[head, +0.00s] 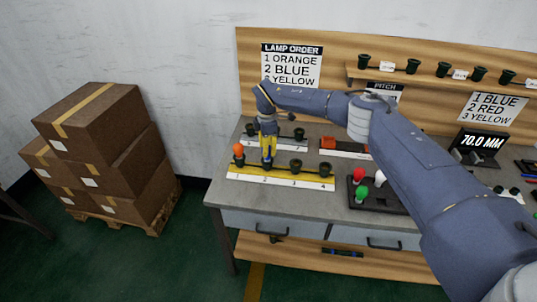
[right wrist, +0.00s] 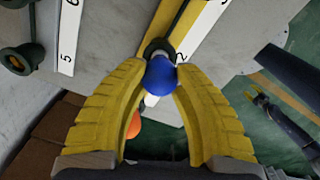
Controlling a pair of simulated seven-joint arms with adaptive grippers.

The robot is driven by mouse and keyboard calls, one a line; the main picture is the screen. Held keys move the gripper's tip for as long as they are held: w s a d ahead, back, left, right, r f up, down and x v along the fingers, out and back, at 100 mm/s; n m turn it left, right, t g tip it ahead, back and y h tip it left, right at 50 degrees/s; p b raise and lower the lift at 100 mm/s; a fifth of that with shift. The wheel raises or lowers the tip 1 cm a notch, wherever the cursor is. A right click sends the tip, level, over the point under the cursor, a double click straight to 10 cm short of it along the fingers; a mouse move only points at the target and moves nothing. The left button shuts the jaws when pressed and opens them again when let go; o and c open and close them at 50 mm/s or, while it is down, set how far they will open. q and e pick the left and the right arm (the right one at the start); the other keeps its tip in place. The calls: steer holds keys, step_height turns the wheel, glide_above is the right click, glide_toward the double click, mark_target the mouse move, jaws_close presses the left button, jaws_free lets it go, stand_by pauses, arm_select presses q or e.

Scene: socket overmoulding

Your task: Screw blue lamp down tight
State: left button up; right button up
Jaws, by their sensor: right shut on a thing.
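My right gripper (head: 268,160) points down over the second socket of the yellow strip (head: 284,177). In the right wrist view its yellow fingers (right wrist: 162,80) are shut on the round blue lamp (right wrist: 160,77). The lamp sits at the dark socket (right wrist: 157,46) by the number 2, and a pale neck shows between bulb and socket. How deep it is seated I cannot tell. The orange lamp (head: 238,149) stands in the first socket. What looks like my left gripper (right wrist: 260,97) is small at the right of the right wrist view; its jaws are unclear.
Empty sockets (head: 295,168) stand to the right on the strip. Another strip with dark sockets (head: 299,134) lies behind. A dark holder (head: 376,198) with white, red and green lamps is at right. The order sign (head: 290,66) reads orange, blue, yellow.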

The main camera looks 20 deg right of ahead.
steer(key=shift+m, duration=1.7)
steer(key=o, duration=1)
steer(key=shift+o, duration=0.2)
steer(key=n, duration=0.5)
steer(key=shift+n, duration=0.4)
steer(key=n, duration=0.5)
steer(key=shift+n, duration=0.4)
steer(key=n, duration=0.5)
steer(key=shift+n, duration=0.3)
steer(key=n, duration=0.5)
steer(key=shift+n, duration=0.4)
